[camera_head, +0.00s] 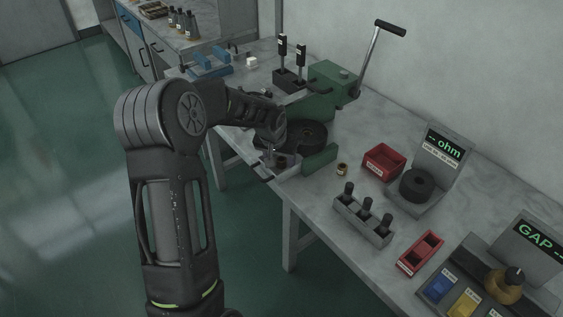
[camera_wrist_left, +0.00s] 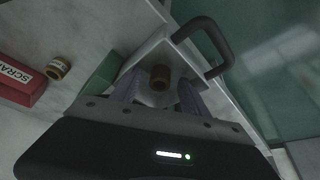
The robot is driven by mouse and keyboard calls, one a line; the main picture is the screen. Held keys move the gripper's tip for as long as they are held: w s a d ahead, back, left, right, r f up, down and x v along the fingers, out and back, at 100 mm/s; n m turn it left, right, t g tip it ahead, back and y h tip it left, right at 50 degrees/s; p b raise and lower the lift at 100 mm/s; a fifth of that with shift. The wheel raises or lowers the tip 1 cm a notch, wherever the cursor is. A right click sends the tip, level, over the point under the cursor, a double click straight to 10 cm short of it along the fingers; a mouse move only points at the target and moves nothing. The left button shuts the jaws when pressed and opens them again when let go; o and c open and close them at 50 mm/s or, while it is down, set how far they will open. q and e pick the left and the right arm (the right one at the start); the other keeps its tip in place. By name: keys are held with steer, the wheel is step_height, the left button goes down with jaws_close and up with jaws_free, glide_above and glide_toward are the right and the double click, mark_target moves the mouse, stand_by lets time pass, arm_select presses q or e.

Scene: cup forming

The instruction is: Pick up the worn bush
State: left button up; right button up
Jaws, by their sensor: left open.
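My left gripper (camera_head: 279,161) reaches down over a small pale tray (camera_head: 290,172) at the table's front edge. In the left wrist view its two fingers (camera_wrist_left: 160,92) are apart, with a small brown bush (camera_wrist_left: 160,77) showing between and beyond them. That bush stands in the pale tray (camera_wrist_left: 148,54), which has a dark handle (camera_wrist_left: 216,58). I cannot tell whether the fingers touch the bush. A second brown bush (camera_head: 342,169) with a pale label stands on the table; it also shows in the left wrist view (camera_wrist_left: 57,68). No visible mark tells which bush is worn. My right gripper is not in view.
A green press (camera_head: 333,82) with a long lever stands behind the gripper, and a green block (camera_head: 320,158) is close beside it. A red scrap bin (camera_head: 384,161), a rack of dark plugs (camera_head: 362,219) and an ohm meter (camera_head: 444,150) stand to the right.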

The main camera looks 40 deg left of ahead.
arm_select(q)
steer(key=shift+c, duration=0.2)
jaws_close()
stand_by(0.5)
